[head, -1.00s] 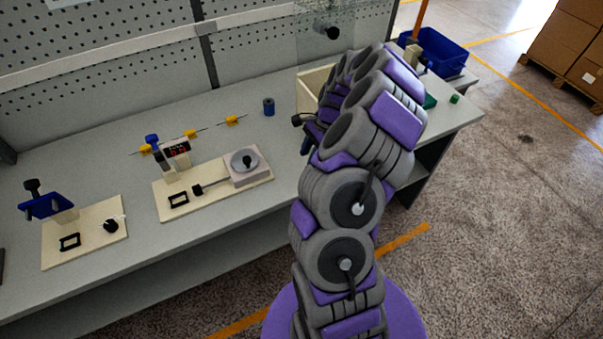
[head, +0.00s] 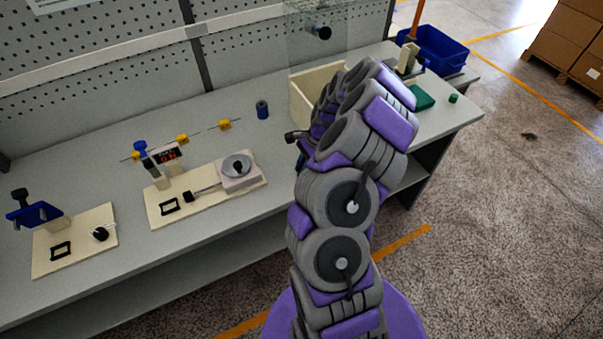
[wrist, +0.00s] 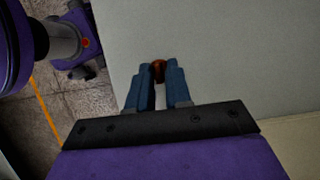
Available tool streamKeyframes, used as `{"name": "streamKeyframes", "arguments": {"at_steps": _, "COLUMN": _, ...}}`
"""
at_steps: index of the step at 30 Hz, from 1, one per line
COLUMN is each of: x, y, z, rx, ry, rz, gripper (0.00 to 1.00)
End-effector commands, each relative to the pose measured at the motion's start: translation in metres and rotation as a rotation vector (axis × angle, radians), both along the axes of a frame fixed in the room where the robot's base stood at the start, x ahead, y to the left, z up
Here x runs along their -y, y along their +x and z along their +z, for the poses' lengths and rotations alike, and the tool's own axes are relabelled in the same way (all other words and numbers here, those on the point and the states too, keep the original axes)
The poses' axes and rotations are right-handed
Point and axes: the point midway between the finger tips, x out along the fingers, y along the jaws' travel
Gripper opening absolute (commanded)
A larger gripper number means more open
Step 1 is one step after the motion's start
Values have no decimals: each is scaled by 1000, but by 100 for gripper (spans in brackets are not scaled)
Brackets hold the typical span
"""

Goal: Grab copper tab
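A small copper-coloured piece (wrist: 158,70), which looks like the copper tab, shows in the wrist view at the tips of my gripper (wrist: 159,74). My gripper's two blue fingers stand a little apart. The copper piece lies between or just beyond their tips and nearly fills the gap. I cannot tell whether the fingers touch it. Pale grey tabletop shows behind it. In the head view my arm hides most of the gripper near the table's front edge, and I cannot make out the copper piece there.
A cream bin (head: 313,96) stands behind my arm on the grey table (head: 120,185). To the left are a board with a round spindle (head: 237,166), a blue spool (head: 262,109) and a board with a blue clamp (head: 37,213). A green block (head: 420,97) lies at the right.

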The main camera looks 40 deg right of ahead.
Motion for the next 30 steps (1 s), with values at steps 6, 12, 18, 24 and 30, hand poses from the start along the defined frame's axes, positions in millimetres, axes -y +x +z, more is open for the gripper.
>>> {"name": "streamKeyframes", "arguments": {"at_steps": 6, "x": 0, "y": 0, "z": 0, "rx": 0, "ry": 0, "rz": 0, "gripper": 0}}
{"name": "streamKeyframes", "arguments": {"at_steps": 12, "x": -1, "y": 0, "z": 0, "rx": 0, "ry": 0, "rz": 0, "gripper": 0}}
{"name": "streamKeyframes", "arguments": {"at_steps": 18, "x": -1, "y": 0, "z": 1, "rx": 0, "ry": 0, "rz": 0, "gripper": 0}}
{"name": "streamKeyframes", "arguments": {"at_steps": 24, "x": 0, "y": 0, "z": 9, "rx": 0, "ry": 0, "rz": 0, "gripper": 0}}
{"name": "streamKeyframes", "arguments": {"at_steps": 30, "x": 0, "y": 0, "z": 33, "rx": -1, "ry": 0, "rz": 0, "gripper": 0}}
